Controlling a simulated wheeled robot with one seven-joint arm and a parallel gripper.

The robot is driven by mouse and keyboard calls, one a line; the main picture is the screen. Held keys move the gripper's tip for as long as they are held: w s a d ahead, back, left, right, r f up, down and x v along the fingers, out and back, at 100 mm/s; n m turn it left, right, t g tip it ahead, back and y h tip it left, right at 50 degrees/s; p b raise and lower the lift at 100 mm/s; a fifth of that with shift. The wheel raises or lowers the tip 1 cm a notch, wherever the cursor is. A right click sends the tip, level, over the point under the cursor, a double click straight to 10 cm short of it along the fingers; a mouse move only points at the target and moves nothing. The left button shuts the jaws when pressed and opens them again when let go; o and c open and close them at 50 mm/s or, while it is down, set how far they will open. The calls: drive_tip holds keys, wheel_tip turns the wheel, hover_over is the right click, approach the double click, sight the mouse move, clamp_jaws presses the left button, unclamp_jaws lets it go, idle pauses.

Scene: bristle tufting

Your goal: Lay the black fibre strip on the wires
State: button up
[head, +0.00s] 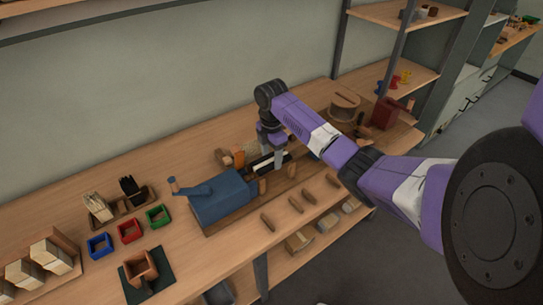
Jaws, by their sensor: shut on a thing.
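My gripper (277,160) points down over the bench, behind and right of the blue machine. It is shut on a dark strip, which looks like the black fibre strip (259,161). The strip lies low and level, close to a pale strip. The wires are too small to make out, and I cannot tell whether the black strip touches them. The blue machine (221,199) has a crank handle on its left side. My arm hides part of the bench to the right.
Blue (99,245), red (130,231) and green (157,216) trays stand on the left of the bench. A holder with pale and black bundles (131,190) is behind them. Several wooden handles (296,205) lie along the front edge. A round wooden piece (344,104) stands at the back right.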

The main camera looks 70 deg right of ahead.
drive_tip(key=shift+f+b, duration=0.4)
drive_tip(key=shift+f, duration=0.65)
idle(0.8)
drive_tip(key=o, duration=1.4)
drive_tip(key=shift+o, duration=0.2)
drive_tip(key=shift+r, duration=0.15)
drive_tip(key=shift+r+b, duration=0.55)
drive_tip(key=shift+r, duration=3.25)
